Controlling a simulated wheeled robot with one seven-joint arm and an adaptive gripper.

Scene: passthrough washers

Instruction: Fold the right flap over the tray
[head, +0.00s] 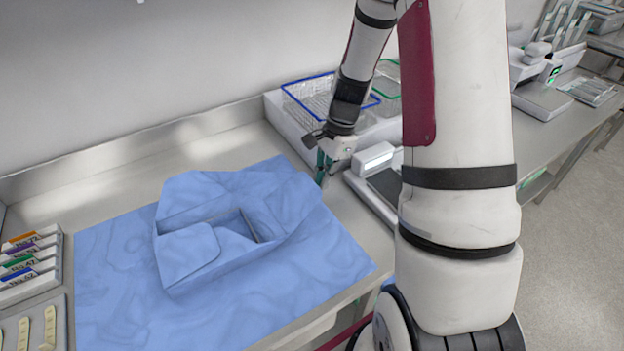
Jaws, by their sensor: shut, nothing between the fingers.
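A blue wrap sheet (110,290) lies spread on the counter. The tray (256,231) sits in its middle, mostly covered by blue cloth, with part of its opening showing. A left flap (188,252) with rounded corners lies over the tray's left part. The right flap (290,205) stretches outward to the right of the tray and is not over it. My gripper (320,181) points down just beyond the right flap's outer corner. It is shut and empty; whether it touches the cloth I cannot tell.
Wire baskets with blue and green rims (318,97) stand behind my gripper. A device with a lit panel (375,160) is to its right. Labelled racks (28,262) and a tray of strips (38,325) are at the left edge. The wall runs behind the counter.

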